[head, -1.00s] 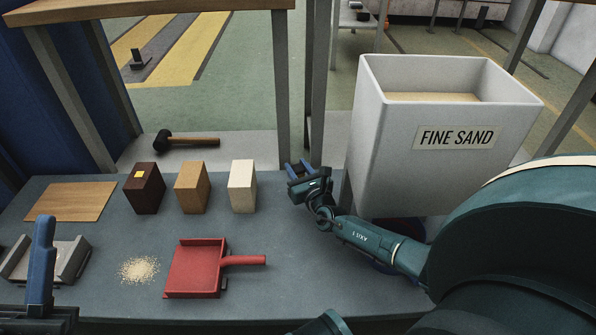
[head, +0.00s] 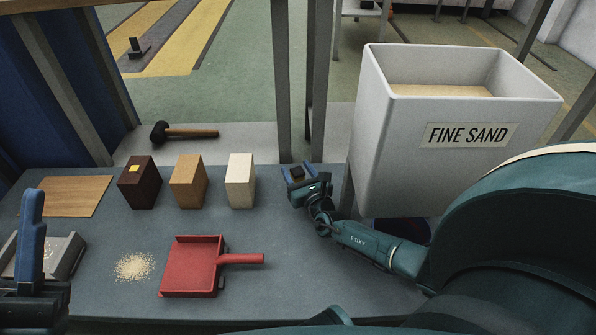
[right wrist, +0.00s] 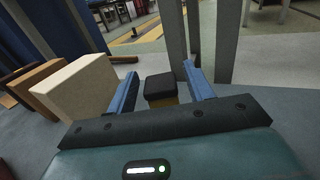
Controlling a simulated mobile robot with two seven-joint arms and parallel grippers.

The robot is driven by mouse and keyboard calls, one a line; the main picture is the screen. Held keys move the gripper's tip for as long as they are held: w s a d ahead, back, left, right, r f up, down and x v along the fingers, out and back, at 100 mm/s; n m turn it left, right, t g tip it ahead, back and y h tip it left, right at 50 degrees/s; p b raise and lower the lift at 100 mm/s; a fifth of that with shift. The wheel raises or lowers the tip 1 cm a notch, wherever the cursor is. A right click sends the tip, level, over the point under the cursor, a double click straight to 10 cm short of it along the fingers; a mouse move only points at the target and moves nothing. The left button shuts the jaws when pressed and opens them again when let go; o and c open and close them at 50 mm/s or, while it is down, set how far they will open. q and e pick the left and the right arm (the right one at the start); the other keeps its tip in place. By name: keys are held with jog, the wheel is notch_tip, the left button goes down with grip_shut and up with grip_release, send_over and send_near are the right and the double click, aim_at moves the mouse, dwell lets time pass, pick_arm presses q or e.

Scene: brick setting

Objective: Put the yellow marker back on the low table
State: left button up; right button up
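A small yellow square (head: 134,169) lies on top of the dark brown block (head: 138,187) in the head view; it is the only plainly yellow small thing on the grey-blue table (head: 300,275). My right gripper (head: 304,178) is low over the table's back edge, right of the white block (head: 240,182). In the right wrist view its blue fingers (right wrist: 162,88) are apart. A small dark-topped block (right wrist: 160,88) with a yellowish-brown lower part shows between them, with gaps on both sides. My left gripper (head: 30,235) shows one blue finger at the left edge.
An orange-brown block (head: 189,182) stands between the dark and white ones. A wooden board (head: 70,196), a grey tray (head: 62,256), a sand heap (head: 134,267) and a red dustpan (head: 190,268) lie around. A mallet (head: 185,132) lies behind. A white sand bin (head: 400,150) stands right.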

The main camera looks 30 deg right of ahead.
jog(key=shift+r, duration=0.15)
pick_arm(q)
jog(key=f+n+y+p, duration=0.1)
jog(key=n+y, duration=0.1)
jog(key=f+n+y+p, duration=0.1)
jog(key=f+n+y, duration=0.1)
jog(key=f+n+y+p, duration=0.1)
jog(key=f+n+p, duration=0.1)
jog(key=shift+w+d+y, duration=0.25)
jog(key=shift+w+y, duration=0.1)
jog(key=shift+y, duration=0.05)
pick_arm(e)
jog(key=s, duration=0.4)
jog(key=s+a, duration=0.1)
jog(key=s, duration=0.3)
jog(key=s+a, duration=0.1)
jog(key=s, duration=0.3)
jog(key=shift+w, duration=0.1)
